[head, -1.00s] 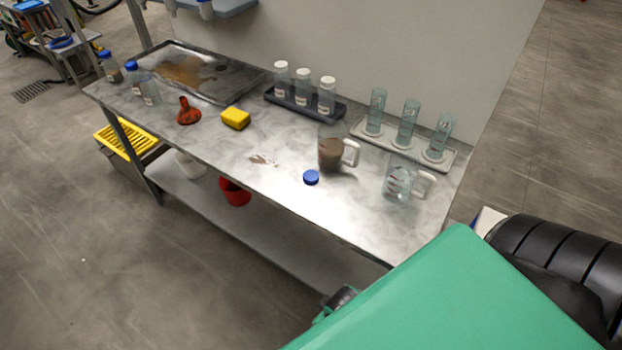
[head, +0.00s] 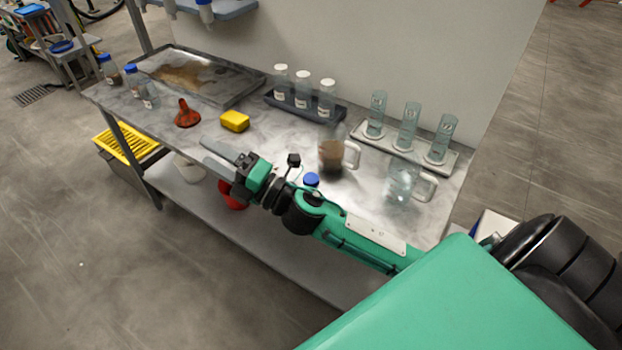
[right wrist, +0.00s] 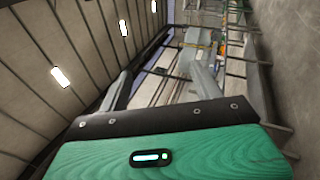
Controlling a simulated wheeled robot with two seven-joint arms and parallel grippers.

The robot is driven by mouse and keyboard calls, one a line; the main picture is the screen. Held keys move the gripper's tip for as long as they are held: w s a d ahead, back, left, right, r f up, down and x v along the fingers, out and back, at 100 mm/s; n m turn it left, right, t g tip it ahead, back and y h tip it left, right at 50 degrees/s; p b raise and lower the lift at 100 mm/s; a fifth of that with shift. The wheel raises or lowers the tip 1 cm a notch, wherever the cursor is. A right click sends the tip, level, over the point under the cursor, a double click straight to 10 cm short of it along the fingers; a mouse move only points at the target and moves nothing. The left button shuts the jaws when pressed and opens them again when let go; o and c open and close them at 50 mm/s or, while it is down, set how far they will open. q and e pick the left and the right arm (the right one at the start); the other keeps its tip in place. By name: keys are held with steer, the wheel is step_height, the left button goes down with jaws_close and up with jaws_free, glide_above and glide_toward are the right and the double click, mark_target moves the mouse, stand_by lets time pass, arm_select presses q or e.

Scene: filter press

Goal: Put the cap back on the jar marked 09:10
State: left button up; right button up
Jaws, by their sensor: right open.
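A blue cap (head: 311,179) lies on the bench near its front edge, partly hidden by my right arm. At the bench's far left end stand two blue-capped jars (head: 109,70) (head: 132,80) and a clear jar with no blue cap visible (head: 149,95). Their labels are too small to read, so I cannot tell which is marked 09:10. My right gripper (head: 208,152) is open and empty over the front edge of the bench, left of the cap, pointing left. Its two fingers also show spread and empty in the right wrist view (right wrist: 160,88). My left gripper is not in view.
A brown-filled jug (head: 330,156) and a clear jug (head: 400,182) stand right of the cap. Behind are a dark rack (head: 290,107) of white-capped bottles and a tray with cylinders (head: 411,130). A yellow sponge (head: 235,121), red funnel (head: 187,114) and metal tray (head: 240,88) are farther left.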

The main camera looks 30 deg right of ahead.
steer(key=a+n+g+y, duration=0.5)
steer(key=n+g+y, duration=0.15)
steer(key=n, duration=0.55)
steer(key=d+f+n+g+h, duration=0.3)
steer(key=f+n+g+h, duration=0.4)
steer(key=n+g, duration=0.4)
steer(key=w+d+f+n+h, duration=0.1)
steer(key=d+h, duration=0.5)
steer(key=d, duration=0.7)
steer(key=w+d+n+g+h, duration=0.1)
steer(key=d+h, duration=0.4)
steer(key=d, duration=0.8)
steer(key=shift+w+d+f+n+h, duration=0.35)
steer(key=shift+w+n, duration=0.35)
steer(key=shift+n, duration=0.3)
steer(key=shift+a+f, duration=0.1)
